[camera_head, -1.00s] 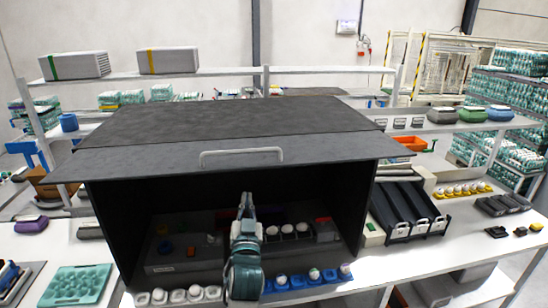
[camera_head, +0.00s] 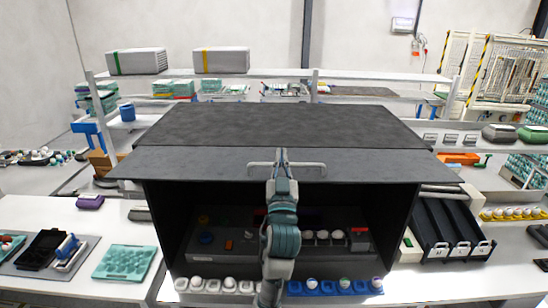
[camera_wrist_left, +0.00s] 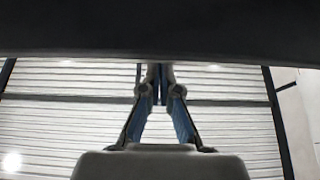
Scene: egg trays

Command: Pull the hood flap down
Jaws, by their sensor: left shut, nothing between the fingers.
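The dark grey hood (camera_head: 290,122) stands on the bench with its front flap (camera_head: 190,163) raised over the open front. A light grey bar handle (camera_head: 313,170) sits at the middle of the flap. My left gripper (camera_head: 281,153) is shut and empty, pointing up in front of the handle and covering its middle. I cannot tell whether it touches. In the left wrist view, the closed fingers (camera_wrist_left: 155,72) reach up to a dark band across the top, probably the flap. My right gripper is not in view.
Inside the hood are dim small items and white eggs (camera_head: 322,235). A blue egg tray (camera_head: 325,288) and a row of white cups (camera_head: 215,286) line its front edge. Black sloped racks (camera_head: 445,232) stand at right, a teal egg tray (camera_head: 126,261) at left.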

